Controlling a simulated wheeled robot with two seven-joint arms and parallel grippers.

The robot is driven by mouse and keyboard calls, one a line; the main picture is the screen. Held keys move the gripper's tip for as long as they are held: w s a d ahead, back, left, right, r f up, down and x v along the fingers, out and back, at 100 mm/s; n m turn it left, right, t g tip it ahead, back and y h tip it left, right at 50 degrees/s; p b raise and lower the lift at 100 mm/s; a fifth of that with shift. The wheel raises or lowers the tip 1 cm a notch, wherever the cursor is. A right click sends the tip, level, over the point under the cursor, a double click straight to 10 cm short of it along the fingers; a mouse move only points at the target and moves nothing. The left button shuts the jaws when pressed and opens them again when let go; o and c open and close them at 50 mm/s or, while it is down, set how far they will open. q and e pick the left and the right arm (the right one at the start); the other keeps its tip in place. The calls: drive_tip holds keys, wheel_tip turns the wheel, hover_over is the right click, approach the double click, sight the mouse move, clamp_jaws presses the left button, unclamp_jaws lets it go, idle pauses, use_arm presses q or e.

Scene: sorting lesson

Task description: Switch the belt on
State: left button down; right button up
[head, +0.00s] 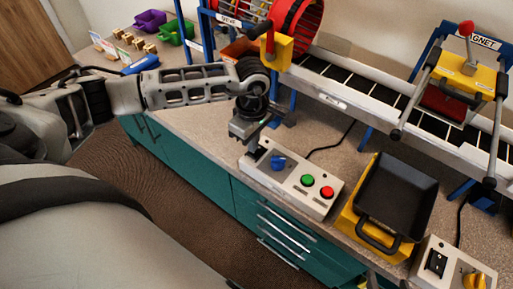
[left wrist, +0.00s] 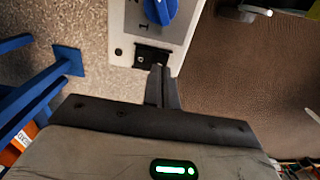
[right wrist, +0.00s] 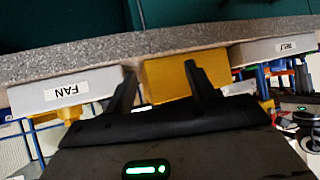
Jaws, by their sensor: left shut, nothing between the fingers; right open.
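The grey control box (head: 312,200) on the bench front has a blue knob (head: 278,162), a green button (head: 307,180) and a red button (head: 327,192). My left gripper (head: 254,150) is shut and empty at the box's left end. In the left wrist view its fingertips (left wrist: 161,68) are at a small black switch-like part (left wrist: 153,55) beside the blue knob (left wrist: 160,9). I cannot tell if they touch it. My right gripper (right wrist: 160,68) is open and empty below the bench edge. The belt (head: 350,80) runs along the back.
A black tray (head: 398,190) on a yellow base stands right of the box. A second box (head: 440,258) has a black switch and yellow knob; the right wrist view shows its FAN label (right wrist: 67,92). A magnet frame (head: 468,75) and red drum (head: 297,25) stand over the belt.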

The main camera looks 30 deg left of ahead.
use_arm(q)
drive_tip(key=shift+f, duration=0.1)
idle(0.3)
drive_tip(key=shift+f+b, duration=0.25)
drive_tip(key=shift+b, duration=0.05)
drive_tip(key=shift+f+b, duration=0.6)
drive_tip(key=shift+f, duration=0.05)
drive_tip(key=shift+r, duration=0.1)
drive_tip(key=shift+r+p, duration=0.65)
drive_tip(key=shift+r, duration=0.2)
drive_tip(key=shift+r+p, duration=1.55)
drive_tip(key=shift+r, duration=1.05)
